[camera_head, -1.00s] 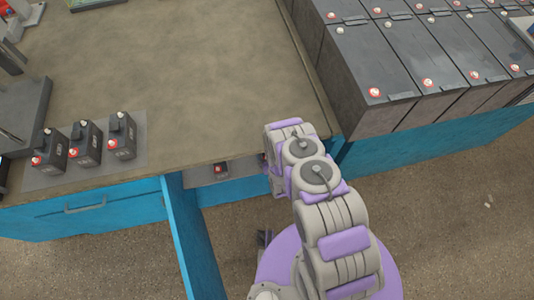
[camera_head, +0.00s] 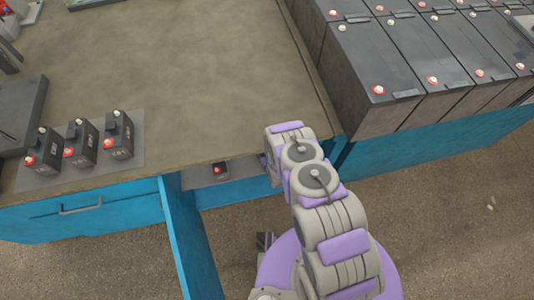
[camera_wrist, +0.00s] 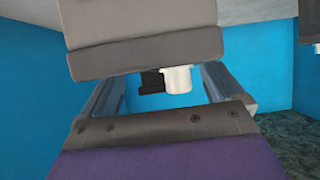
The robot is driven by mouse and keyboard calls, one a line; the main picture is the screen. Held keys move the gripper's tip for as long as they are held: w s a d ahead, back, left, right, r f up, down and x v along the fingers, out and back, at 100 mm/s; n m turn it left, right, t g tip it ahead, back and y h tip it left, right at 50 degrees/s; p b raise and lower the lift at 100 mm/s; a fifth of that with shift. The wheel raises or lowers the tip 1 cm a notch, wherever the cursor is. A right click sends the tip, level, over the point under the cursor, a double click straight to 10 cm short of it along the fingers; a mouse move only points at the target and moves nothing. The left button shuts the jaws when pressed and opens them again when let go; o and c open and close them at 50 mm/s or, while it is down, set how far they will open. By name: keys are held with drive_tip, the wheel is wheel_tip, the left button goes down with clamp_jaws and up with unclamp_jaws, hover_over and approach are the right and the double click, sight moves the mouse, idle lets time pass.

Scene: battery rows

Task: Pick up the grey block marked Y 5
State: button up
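A grey block (camera_wrist: 145,45) with a dark band, a white terminal and a black terminal fills the top middle of the wrist view, its terminals pointing toward my gripper. My gripper (camera_wrist: 165,88) has its fingers wide apart. The block covers the finger ends, and I see no finger pressed on it. No marking shows on the block. In the head view a small dark block (camera_head: 220,170) with a red terminal sits on the low shelf under the table, beside my arm. I cannot tell whether it is the same block. My gripper is hidden in the head view.
A second block (camera_wrist: 308,28) shows at the wrist view's right edge. Three small batteries (camera_head: 81,143) stand on a mat at the table's left. Large dark batteries (camera_head: 385,75) fill the right. A blue panel (camera_head: 190,235) stands left of my arm. Much of the tabletop (camera_head: 200,80) is clear.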

drive_tip(key=shift+d, duration=0.2)
drive_tip(key=c, duration=0.4)
drive_tip(key=shift+a, duration=0.15)
drive_tip(key=c, duration=0.6)
clamp_jaws()
